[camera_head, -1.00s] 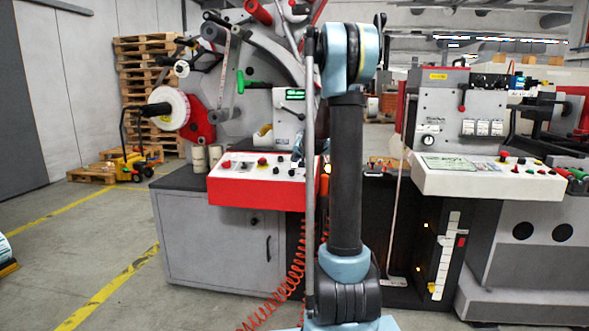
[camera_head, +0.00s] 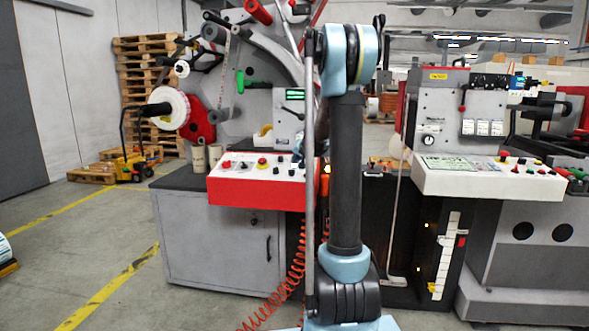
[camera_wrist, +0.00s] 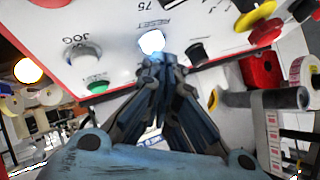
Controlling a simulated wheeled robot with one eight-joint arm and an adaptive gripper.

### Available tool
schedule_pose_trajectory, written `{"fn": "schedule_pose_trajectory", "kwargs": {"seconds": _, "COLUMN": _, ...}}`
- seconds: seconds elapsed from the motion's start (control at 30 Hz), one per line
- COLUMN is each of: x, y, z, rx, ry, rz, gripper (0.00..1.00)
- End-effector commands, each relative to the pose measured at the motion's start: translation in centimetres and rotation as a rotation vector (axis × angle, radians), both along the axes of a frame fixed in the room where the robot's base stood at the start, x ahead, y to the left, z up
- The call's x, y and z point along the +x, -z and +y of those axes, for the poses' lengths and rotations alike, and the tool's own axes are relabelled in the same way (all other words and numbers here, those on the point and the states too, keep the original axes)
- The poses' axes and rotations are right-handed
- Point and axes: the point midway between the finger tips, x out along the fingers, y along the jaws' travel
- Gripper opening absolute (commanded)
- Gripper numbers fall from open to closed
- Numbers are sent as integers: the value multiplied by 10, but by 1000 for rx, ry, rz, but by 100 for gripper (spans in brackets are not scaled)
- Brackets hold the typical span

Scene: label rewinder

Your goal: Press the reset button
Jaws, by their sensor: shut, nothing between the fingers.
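The reset button (camera_wrist: 151,41) is a bright white round button under the word RESET on a white control panel (camera_wrist: 115,20) in the wrist view. My gripper (camera_wrist: 158,60) is shut and empty. Its fingertips appear just below the button in the picture, very close to it; I cannot tell whether they touch it. In the head view the panel is the red and white console (camera_head: 255,195) left of my arm. My gripper is mostly hidden behind my arm there, and I cannot pick out the reset button.
Near the fingertips in the wrist view are a black knob (camera_wrist: 197,54), a white JOG button (camera_wrist: 82,55), a green button (camera_wrist: 97,87) and a red emergency stop (camera_wrist: 265,32) on yellow. A second machine console (camera_head: 480,183) stands at right. Orange coiled hoses (camera_head: 296,265) hang below.

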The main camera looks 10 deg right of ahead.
Motion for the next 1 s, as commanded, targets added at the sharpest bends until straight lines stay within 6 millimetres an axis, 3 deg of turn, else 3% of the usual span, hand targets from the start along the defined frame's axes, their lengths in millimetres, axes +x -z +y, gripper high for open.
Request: {"fn": "schedule_pose_trajectory", "kwargs": {"seconds": 1.0, "x": 2, "y": 8, "z": -1, "rx": 0, "ry": 0, "rz": 0, "gripper": 0}}
